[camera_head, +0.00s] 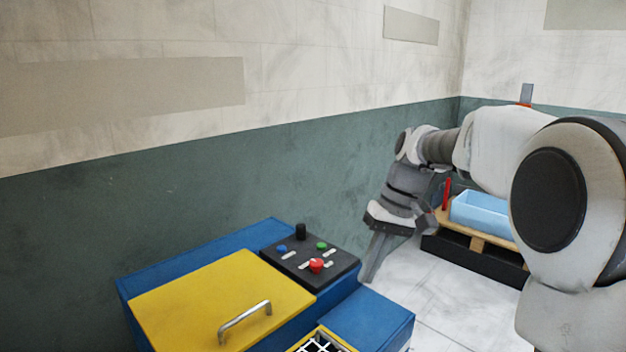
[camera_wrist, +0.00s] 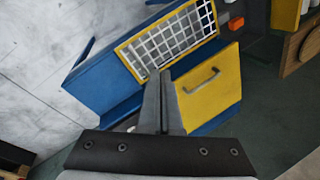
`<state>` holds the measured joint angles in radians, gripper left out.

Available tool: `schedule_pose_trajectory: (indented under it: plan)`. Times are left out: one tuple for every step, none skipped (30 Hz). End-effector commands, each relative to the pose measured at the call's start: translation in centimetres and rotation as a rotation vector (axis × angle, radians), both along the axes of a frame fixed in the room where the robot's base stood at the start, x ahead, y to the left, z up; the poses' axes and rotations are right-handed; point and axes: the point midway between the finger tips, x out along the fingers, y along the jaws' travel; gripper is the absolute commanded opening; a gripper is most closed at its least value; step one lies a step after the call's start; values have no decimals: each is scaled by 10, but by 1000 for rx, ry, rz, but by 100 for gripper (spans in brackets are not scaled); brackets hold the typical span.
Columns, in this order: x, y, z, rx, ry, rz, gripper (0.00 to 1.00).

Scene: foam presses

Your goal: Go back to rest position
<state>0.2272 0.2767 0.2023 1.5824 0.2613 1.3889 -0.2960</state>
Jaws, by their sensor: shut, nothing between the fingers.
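My gripper (camera_head: 373,258) is at the end of my arm, right of the press's control panel (camera_head: 312,257) in the head view. Its fingers point down and are shut with nothing between them. In the wrist view my gripper (camera_wrist: 160,76) shows its two fingers together, pointing toward the press. The press is a blue machine (camera_head: 372,318) with a yellow lid (camera_head: 205,295) and a metal handle (camera_head: 245,322). The panel is black with a red button, a green button, a blue button and a black knob. I cannot tell whether the fingertips touch the press.
A light blue bin (camera_head: 482,214) sits on a wooden pallet (camera_head: 455,226) over a black base at the right. A green and white wall (camera_head: 200,180) runs behind the press. White floor (camera_head: 425,285) is clear between press and pallet. A wire grid (camera_wrist: 172,40) shows in the wrist view.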

Motion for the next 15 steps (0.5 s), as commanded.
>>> schedule_pose_trajectory:
  plan:
    - [-13, 0, 8, -31, -27, -11, 0]
    - [-20, 0, 11, -48, -41, -21, 0]
    - [-30, -1, 15, -69, -62, -32, 0]
    - [-37, -2, 17, -86, -77, -42, 0]
    - [-44, -3, 20, -101, -92, -52, 0]
    - [-54, -4, 22, -119, -114, -64, 0]
    - [-61, -5, 24, -133, -129, -72, 0]
    - [-69, -6, 26, -146, -146, -83, 0]
    - [-79, -8, 28, -162, -168, -95, 0]
    - [-86, -9, 29, -173, -185, -105, 0]
    - [-94, -10, 30, -185, -201, -114, 0]
    - [-103, -12, 31, -198, -225, -126, 0]
    - [-111, -14, 31, -207, -241, -136, 0]
    - [-118, -15, 31, -216, -259, -146, 0]
    - [-128, -17, 31, -227, -282, -157, 0]
